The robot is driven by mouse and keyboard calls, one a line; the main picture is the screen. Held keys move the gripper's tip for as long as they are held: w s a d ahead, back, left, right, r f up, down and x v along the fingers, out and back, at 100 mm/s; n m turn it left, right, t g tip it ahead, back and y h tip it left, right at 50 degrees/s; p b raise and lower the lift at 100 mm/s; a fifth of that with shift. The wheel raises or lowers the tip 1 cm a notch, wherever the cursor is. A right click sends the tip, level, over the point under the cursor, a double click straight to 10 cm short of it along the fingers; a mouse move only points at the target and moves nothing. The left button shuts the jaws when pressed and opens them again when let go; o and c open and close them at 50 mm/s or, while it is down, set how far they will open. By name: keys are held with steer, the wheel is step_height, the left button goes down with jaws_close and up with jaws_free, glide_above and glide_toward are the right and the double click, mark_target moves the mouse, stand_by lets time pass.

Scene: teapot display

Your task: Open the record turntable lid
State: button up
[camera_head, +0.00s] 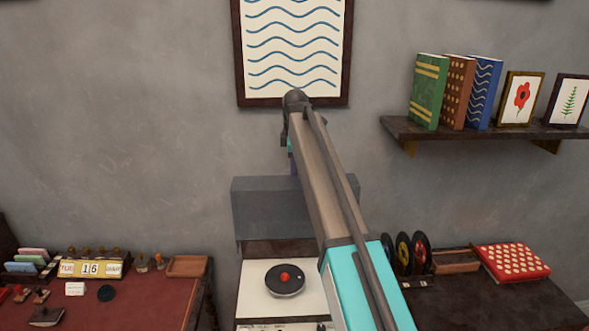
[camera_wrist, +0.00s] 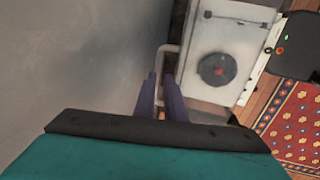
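The turntable (camera_head: 256,287) stands low at the middle of the head view, with a cream top, dark platter and red centre. Its grey see-through lid (camera_head: 262,208) stands raised at the rear, against the wall side. My gripper (camera_head: 293,150) is at the lid's upper part, mostly hidden behind my arm. In the wrist view, my gripper's purple fingers (camera_wrist: 159,85) are apart, with the pale handle bar (camera_wrist: 158,57) running between them. I cannot tell whether they touch it. The platter (camera_wrist: 217,69) lies uncovered to their right.
A red-topped desk (camera_head: 150,300) with small items is at left. A dark table (camera_head: 500,305) with records and a red polka-dot box (camera_head: 513,262) is at right. A wall shelf (camera_head: 480,130) holds books and pictures. A framed wave picture (camera_head: 292,50) hangs above the lid.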

steer(key=shift+s+d+f+g, duration=0.1)
steer(key=shift+s+f+g, duration=0.1)
steer(key=shift+f, duration=0.35)
steer(key=shift+s+f+g, duration=0.1)
steer(key=shift+s+f, duration=0.05)
steer(key=shift+f, duration=0.4)
step_height(320, 180, up, 16)
steer(key=s+b, duration=0.2)
steer(key=b, duration=0.1)
steer(key=shift+s+f, duration=0.15)
steer(key=shift+s, duration=0.15)
